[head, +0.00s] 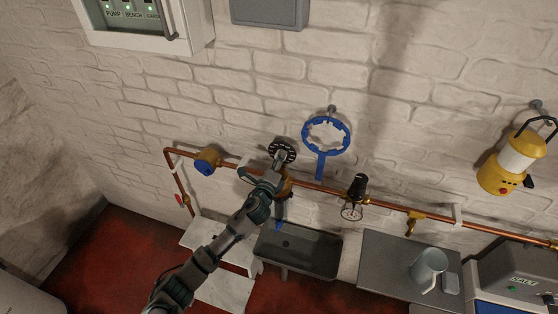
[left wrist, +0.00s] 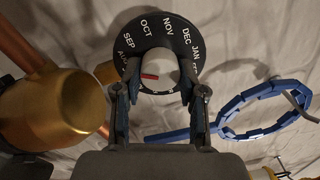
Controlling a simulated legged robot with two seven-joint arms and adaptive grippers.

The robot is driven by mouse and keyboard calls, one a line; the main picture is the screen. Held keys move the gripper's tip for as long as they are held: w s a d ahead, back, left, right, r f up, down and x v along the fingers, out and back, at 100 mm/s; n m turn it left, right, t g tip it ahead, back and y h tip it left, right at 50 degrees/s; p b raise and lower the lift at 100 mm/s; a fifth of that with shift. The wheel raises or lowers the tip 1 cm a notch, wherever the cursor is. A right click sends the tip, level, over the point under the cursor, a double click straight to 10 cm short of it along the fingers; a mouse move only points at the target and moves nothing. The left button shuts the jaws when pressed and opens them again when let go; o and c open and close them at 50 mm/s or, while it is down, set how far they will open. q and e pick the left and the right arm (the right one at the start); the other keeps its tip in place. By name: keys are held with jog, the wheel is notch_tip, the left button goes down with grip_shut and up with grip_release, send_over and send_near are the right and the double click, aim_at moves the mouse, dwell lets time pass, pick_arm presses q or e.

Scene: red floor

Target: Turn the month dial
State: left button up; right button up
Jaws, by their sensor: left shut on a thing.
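The month dial (left wrist: 165,38) is a black disc with white month letters; AUG, SEP, OCT, NOV, DEC and JAN are readable in the left wrist view, and its lower part is hidden. A pale round knob (left wrist: 159,72) with a red mark stands at its centre. In the head view the dial (head: 283,150) sits on the wall above the copper pipe. My left gripper (left wrist: 160,100) is shut on the knob, with one finger on each side. In the head view the left gripper (head: 279,162) covers the dial's lower part. My right gripper is not in view.
A blue ring tool (head: 324,137) hangs on the wall just right of the dial. A copper pipe (head: 385,205) with valves runs below. A sink (head: 298,250) and a bench with a mug (head: 429,268) stand underneath. A yellow lantern (head: 512,163) hangs at right.

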pick_arm(q)
jog(key=o, duration=1.1)
jog(key=shift+w, duration=0.1)
jog(key=shift+o, duration=0.2)
jog(key=shift+w+f, duration=0.15)
jog(key=v, duration=1.2)
jog(key=shift+d, duration=0.15)
